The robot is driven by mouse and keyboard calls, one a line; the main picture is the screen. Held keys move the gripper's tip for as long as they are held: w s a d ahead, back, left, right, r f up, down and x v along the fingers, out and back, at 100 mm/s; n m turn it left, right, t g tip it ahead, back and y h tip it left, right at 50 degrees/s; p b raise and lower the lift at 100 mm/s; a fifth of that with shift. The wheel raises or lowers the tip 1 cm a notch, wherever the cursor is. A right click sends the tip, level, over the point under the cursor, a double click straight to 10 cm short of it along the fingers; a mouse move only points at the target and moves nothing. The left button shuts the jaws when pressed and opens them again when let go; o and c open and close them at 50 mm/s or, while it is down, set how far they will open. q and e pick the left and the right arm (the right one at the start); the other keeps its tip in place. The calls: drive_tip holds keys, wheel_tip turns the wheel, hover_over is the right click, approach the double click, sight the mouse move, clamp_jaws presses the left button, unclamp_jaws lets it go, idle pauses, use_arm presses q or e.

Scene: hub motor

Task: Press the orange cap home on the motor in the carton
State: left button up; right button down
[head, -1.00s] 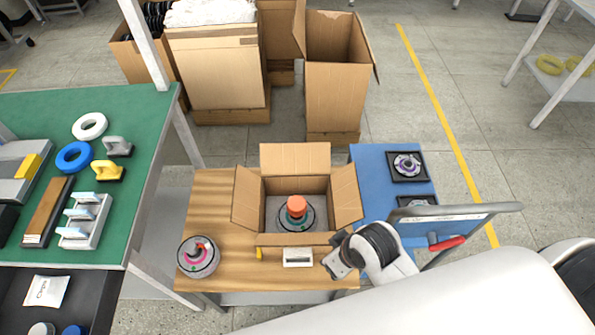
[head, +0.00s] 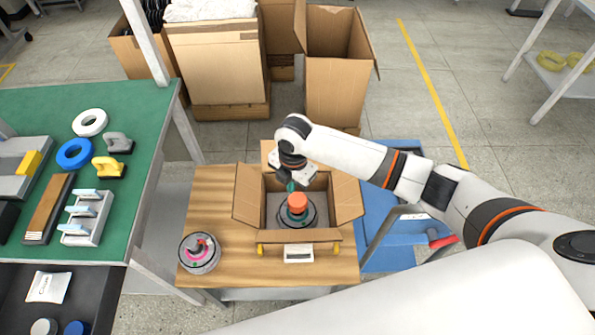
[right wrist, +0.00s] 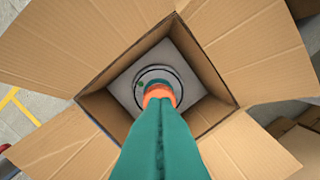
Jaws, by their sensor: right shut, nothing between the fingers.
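The orange cap (head: 297,201) sits upright on the motor (head: 294,220) in the open carton (head: 300,235). The cap also shows in the right wrist view (right wrist: 158,92), partly hidden behind my finger tips, with the round motor (right wrist: 147,78) on the carton floor beyond it. My right gripper (head: 291,187) points down into the carton, just behind and above the cap. Its green fingers (right wrist: 160,125) are pressed together and hold nothing. I cannot tell whether the tips touch the cap. My left gripper is out of view.
The carton's flaps stand open. A green bench (head: 130,215) is on the left, a blue surface (head: 390,255) on the right.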

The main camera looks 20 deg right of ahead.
drive_tip(key=w+d, duration=0.2)
drive_tip(key=b, duration=0.6)
hover_over(298, 199)
drive_tip(key=shift+n+h, duration=0.3)
drive_tip(key=shift+n, duration=0.1)
wheel_tip(298, 199, down, 5)
drive_tip(key=shift+f, duration=0.15)
drive_tip(key=shift+f+b, duration=1.35)
drive_tip(key=shift+f, duration=1.1)
drive_tip(key=shift+r, duration=0.1)
drive_tip(key=shift+f+p, duration=0.2)
drive_tip(key=shift+p, duration=0.25)
